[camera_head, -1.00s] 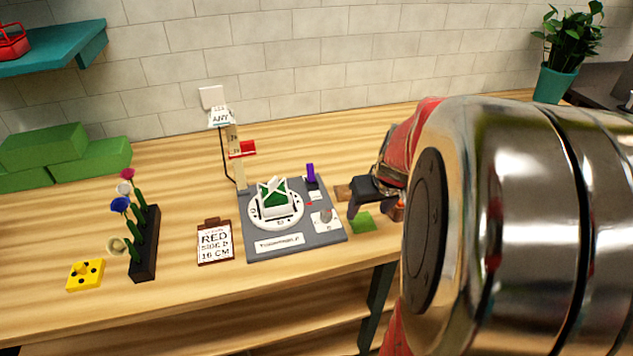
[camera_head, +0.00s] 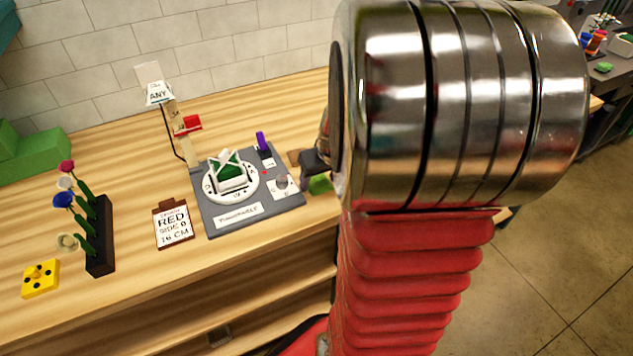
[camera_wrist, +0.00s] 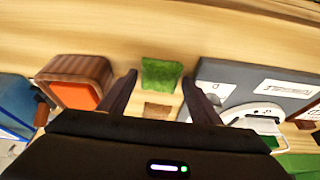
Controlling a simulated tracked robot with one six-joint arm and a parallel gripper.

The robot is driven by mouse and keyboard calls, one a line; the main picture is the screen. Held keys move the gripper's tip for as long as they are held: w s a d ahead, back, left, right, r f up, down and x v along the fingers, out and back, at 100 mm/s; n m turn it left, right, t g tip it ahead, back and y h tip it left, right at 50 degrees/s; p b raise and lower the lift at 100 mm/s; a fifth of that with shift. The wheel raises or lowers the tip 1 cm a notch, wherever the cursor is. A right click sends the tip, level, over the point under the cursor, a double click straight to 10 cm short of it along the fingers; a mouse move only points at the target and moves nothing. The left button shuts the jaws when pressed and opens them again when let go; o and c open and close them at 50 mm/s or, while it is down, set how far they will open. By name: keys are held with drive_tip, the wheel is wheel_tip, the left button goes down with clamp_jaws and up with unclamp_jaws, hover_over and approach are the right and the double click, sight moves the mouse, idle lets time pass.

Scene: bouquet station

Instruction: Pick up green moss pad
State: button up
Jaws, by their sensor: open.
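The green moss pad (camera_wrist: 161,74) is a small square on the wooden table. In the wrist view it lies between and just beyond the fingertips of my open gripper (camera_wrist: 158,82), with nothing held. In the head view the moss pad (camera_head: 320,184) shows beside the grey station board, partly covered by my arm. My gripper (camera_head: 310,178) is dark and close beside the pad, and its far side is hidden behind my arm. I cannot tell its exact height above the table.
The grey board (camera_head: 290,203) with a round white dial lies beside the pad. In the wrist view a brown box with an orange inside (camera_wrist: 78,82) stands left of the gripper, and a brown square (camera_wrist: 158,111) lies behind the pad. The table's front edge is close.

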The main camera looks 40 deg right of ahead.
sight(320, 184)
drive_tip(key=shift+c, duration=0.2)
drive_tip(key=c, duration=0.7)
drive_tip(key=shift+c, duration=0.2)
drive_tip(key=shift+r, duration=0.1)
wheel_tip(320, 184, up, 10)
idle(0.4)
idle(0.5)
